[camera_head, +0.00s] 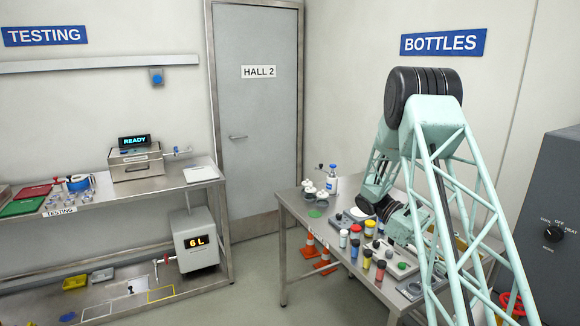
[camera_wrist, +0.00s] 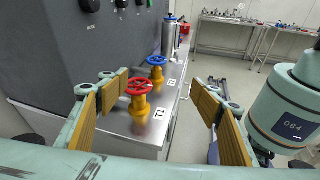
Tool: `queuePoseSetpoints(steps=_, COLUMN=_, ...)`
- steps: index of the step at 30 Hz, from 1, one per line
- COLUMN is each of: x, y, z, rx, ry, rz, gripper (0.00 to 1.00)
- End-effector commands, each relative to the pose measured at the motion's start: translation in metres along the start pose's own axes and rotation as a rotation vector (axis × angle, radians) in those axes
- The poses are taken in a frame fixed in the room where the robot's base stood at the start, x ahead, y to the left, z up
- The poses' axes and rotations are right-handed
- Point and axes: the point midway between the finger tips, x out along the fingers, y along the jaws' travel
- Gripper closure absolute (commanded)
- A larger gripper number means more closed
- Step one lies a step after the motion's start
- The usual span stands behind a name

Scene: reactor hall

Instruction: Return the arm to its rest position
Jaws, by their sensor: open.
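My teal arm (camera_head: 440,118) stands raised in the right half of the head view, with its elbow up and its forearm folded down over the bottle table. My gripper cannot be made out clearly in the head view. In the wrist view my gripper (camera_wrist: 160,88) is open, its two yellow-padded fingers wide apart. Nothing is held between them. Beyond the fingers, a red-wheeled valve (camera_wrist: 140,90) and a blue-wheeled valve (camera_wrist: 157,68) stand on a metal bench marked T1 and T2. I cannot tell how far the fingers are from them.
The bottle table (camera_head: 318,228) holds several coloured bottles under my arm. A dark cabinet (camera_head: 553,215) stands at the right. The testing bench (camera_head: 110,205) is at the left. Orange cones (camera_head: 310,246) stand beneath the bottle table. The floor in front of the door (camera_head: 258,130) is clear.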

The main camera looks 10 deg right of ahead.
Motion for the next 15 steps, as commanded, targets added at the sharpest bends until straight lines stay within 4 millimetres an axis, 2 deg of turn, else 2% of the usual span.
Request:
queuePoseSetpoints(steps=3, x=-0.005, y=-0.01, z=0.015, rx=0.018, ry=0.043, rz=-0.003, gripper=0.41)
queuePoseSetpoints(steps=15, x=-0.02, y=-0.046, z=0.056, rx=0.073, ry=0.187, rz=-0.018, gripper=0.41)
